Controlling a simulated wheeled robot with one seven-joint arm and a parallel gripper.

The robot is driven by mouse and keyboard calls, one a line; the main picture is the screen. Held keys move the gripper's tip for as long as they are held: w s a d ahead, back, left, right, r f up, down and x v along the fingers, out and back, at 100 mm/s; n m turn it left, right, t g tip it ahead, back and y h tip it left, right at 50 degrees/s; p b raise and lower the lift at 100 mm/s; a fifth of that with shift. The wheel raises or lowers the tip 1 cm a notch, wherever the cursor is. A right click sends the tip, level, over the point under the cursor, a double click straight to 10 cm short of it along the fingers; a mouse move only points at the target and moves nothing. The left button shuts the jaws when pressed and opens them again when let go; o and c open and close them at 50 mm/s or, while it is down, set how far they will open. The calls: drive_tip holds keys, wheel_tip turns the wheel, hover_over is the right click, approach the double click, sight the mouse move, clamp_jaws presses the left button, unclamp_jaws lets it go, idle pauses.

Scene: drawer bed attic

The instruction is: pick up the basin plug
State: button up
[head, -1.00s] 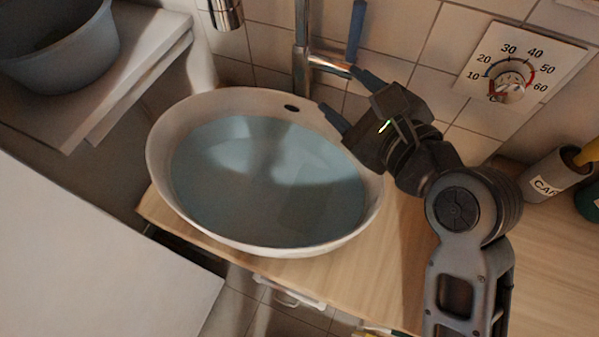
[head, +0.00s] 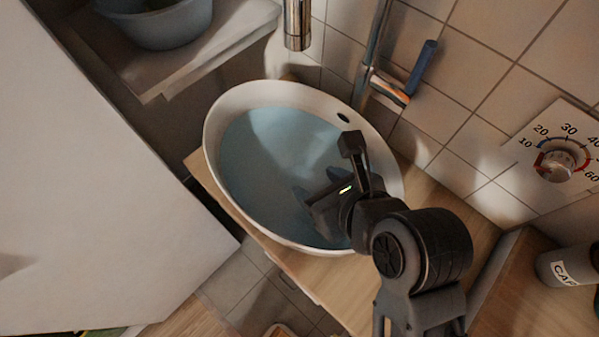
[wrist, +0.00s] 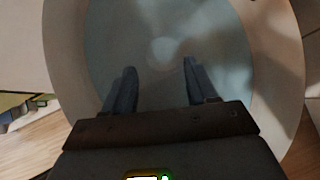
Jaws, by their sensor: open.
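The white oval basin (head: 212,143) holds bluish water (head: 262,145). In the wrist view a pale round spot (wrist: 162,49) shows through the water on the basin floor, just beyond my fingertips. It looks like the basin plug or the drain area, but it is too blurred to be certain. In the head view I cannot make out a plug. My gripper (head: 318,184) is over the right part of the bowl, pointing down into it. Its two fingers (wrist: 159,68) are spread and empty. I cannot tell whether the tips touch the water.
The tap (head: 298,25) and a pipe with a blue handle (head: 422,66) stand behind the basin. The wooden counter (head: 440,210) carries the basin. A grey tub (head: 170,25) sits on a shelf at upper left. A dial (head: 558,165) is on the tiled wall.

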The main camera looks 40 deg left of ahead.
sight(300, 173)
drive_tip(key=x, duration=0.7)
drive_tip(key=shift+w+a+f, duration=0.1)
drive_tip(key=shift+f, duration=0.2)
clamp_jaws()
drive_tip(key=shift+r, duration=0.1)
idle(0.3)
